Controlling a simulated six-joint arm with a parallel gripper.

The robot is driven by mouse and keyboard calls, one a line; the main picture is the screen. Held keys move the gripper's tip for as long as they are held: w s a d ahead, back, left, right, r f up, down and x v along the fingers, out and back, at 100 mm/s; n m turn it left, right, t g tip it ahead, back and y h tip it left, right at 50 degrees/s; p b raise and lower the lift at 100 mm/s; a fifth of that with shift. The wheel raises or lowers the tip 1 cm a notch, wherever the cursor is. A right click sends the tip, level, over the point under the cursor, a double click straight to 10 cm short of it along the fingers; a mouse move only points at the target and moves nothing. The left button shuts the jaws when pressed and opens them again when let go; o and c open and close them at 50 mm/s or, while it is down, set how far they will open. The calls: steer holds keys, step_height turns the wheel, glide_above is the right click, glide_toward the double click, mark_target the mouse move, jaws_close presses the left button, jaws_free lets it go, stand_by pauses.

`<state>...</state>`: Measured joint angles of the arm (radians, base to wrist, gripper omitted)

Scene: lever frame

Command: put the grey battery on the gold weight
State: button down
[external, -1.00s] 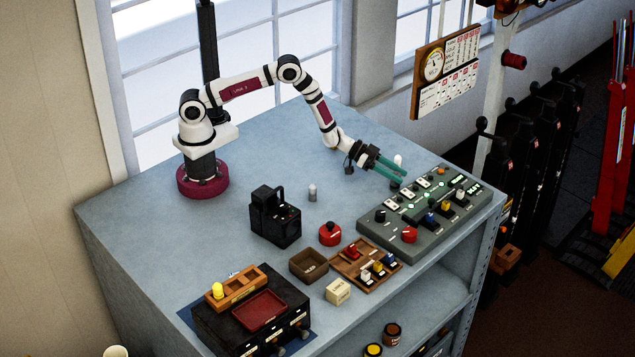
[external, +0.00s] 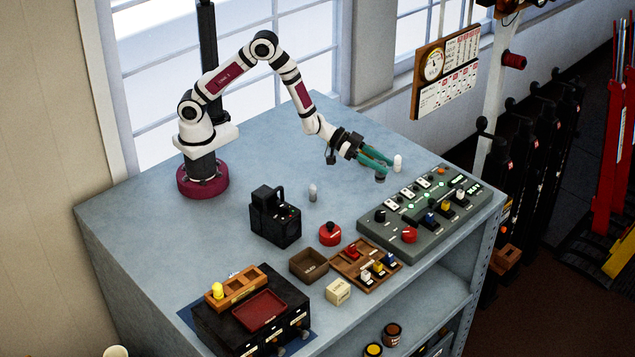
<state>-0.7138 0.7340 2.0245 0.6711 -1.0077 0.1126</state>
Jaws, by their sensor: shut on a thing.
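My gripper (external: 384,168), with green fingers, is shut on a small dark grey piece that I take for the grey battery (external: 380,178). It shows just below the fingertips, held above the grey-blue table top to the left of a white cylinder (external: 397,163). The fingers hide part of it. I cannot surely pick out the gold weight. A small yellow piece (external: 217,290) stands in the wooden tray (external: 250,283) at front left, far from my gripper, but I cannot tell if it is a weight.
A control panel (external: 375,232) with knobs stands at right. A black device (external: 275,217), a grey cylinder (external: 312,192), a red knobbed piece (external: 330,234), a brown box (external: 309,265) and a wooden rack (external: 350,265) fill the middle.

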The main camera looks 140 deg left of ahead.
steer(key=shift+d+r, duration=0.3)
steer(key=shift+d, duration=0.1)
steer(key=s+a+r+n+g+y, duration=0.2)
steer(key=s+a+r+n+y, duration=0.1)
steer(key=s+r+y, duration=0.15)
steer(key=n+g+y, duration=0.2)
steer(key=n+g, duration=0.2)
glide_above(367, 155)
steer(key=s+a, duration=0.2)
step_height(367, 155, down, 6)
step_height(367, 155, down, 3)
steer(key=shift+w+d+f, duration=0.1)
steer(key=shift+f, duration=0.4)
